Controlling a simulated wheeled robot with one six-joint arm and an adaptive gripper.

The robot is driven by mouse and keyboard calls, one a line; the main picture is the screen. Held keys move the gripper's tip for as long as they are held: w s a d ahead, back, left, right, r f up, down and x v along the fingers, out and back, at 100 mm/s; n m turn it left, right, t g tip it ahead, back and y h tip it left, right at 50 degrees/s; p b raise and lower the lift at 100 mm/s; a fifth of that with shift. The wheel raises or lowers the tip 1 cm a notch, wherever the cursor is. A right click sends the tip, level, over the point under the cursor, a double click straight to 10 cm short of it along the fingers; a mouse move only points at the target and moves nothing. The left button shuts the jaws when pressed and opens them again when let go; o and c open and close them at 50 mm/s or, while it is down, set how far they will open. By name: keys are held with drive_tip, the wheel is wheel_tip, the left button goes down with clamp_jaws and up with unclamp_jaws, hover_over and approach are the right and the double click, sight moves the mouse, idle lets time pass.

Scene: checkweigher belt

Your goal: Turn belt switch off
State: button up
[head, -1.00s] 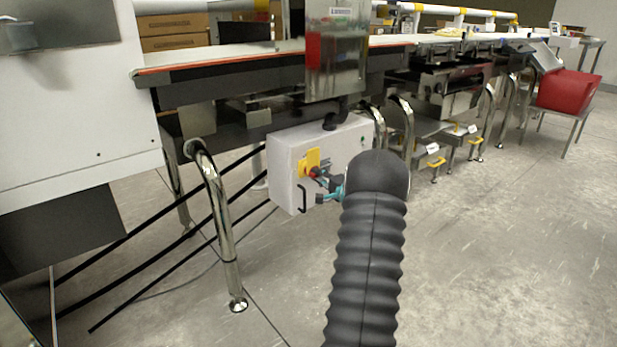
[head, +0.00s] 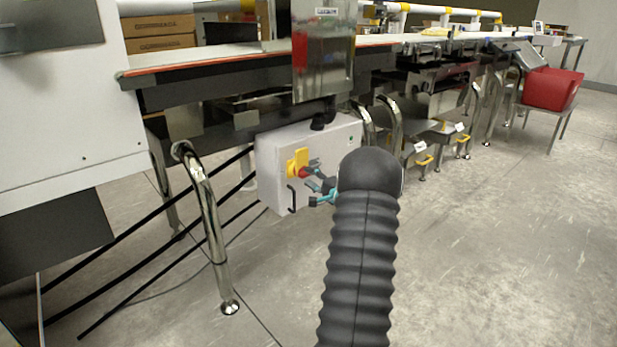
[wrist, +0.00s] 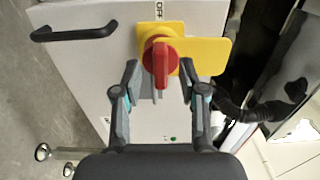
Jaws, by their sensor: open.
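The belt switch is a red rotary knob (wrist: 160,62) on a yellow plate (wrist: 206,52), mounted on a light grey control box (head: 340,137). In the head view the yellow plate (head: 297,164) is on the box's left face, with the red knob (head: 305,172) partly hidden by my gripper. My gripper (wrist: 159,78) is open in the wrist view, its fingers on either side of the knob's lower end, with gaps showing. I cannot tell whether the fingertips reach the knob's depth. In the head view my gripper (head: 318,182) is right in front of the switch. An "OFF" label (wrist: 159,10) is beside the plate.
A black handle (wrist: 74,32) sticks out of the box beside the switch. A shiny steel leg (head: 208,225) and black rods stand left of the box. The conveyor belt (head: 210,58) runs above it. A red bin (head: 551,89) sits far right. Floor at right is clear.

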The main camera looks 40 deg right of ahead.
drive_tip(key=s, duration=1)
drive_tip(key=shift+a, duration=0.3)
drive_tip(key=shift+s, duration=0.1)
